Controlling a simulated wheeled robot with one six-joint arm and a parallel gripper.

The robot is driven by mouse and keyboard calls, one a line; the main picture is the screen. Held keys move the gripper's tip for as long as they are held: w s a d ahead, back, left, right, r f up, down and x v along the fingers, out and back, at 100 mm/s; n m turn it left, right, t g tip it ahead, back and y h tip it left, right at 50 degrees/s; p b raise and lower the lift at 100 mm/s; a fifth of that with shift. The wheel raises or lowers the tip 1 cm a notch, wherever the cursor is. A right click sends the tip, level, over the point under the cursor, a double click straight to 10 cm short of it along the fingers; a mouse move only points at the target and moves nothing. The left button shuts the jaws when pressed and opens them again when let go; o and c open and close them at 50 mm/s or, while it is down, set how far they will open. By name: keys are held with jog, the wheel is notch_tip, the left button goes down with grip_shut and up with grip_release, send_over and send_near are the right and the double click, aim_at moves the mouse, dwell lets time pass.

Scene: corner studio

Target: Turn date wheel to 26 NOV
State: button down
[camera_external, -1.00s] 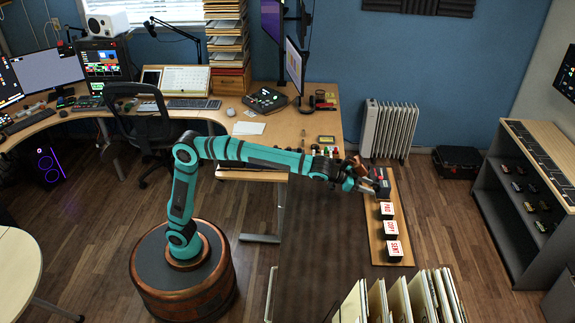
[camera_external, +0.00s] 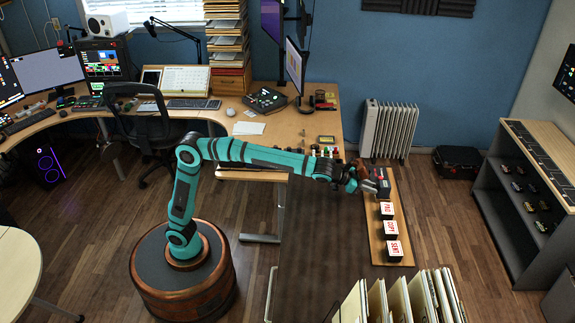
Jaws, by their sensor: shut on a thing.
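The dater (camera_external: 383,185), a small dark stamp with a red part, sits at the far end of a wooden board (camera_external: 404,207). My gripper (camera_external: 374,183) is at its left side, shut on part of it. The wrist is roughly level with the dater. The date wheel and any date shown on it are too small to read here, and the fingertips are partly hidden.
Three dark stamp blocks with white faces and red lettering, PAID (camera_external: 387,209), COPY (camera_external: 391,229) and SENT (camera_external: 394,250), stand in a row on the board. Upright folders (camera_external: 410,300) stand at the front. Small items (camera_external: 325,151) lie on the desk beyond my forearm.

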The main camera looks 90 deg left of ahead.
jog(key=m+y, duration=0.2)
jog(key=m, duration=0.1)
jog(key=shift+d+f, duration=0.1)
jog(key=shift+d, duration=0.15)
jog(key=m+y, duration=0.2)
jog(key=m, duration=0.1)
jog(key=shift+d+f+t, duration=0.15)
jog(key=shift+t, duration=0.25)
jog(key=m, duration=0.2)
jog(key=m+t+y, duration=0.1)
jog(key=shift+d+f+m+y, duration=0.1)
jog(key=shift+f+m+y, duration=0.05)
jog(key=shift+m+y, duration=0.2)
jog(key=shift+f+m+t+y, duration=0.1)
jog(key=shift+m+t+y, duration=0.45)
jog(key=shift+m, duration=1.2)
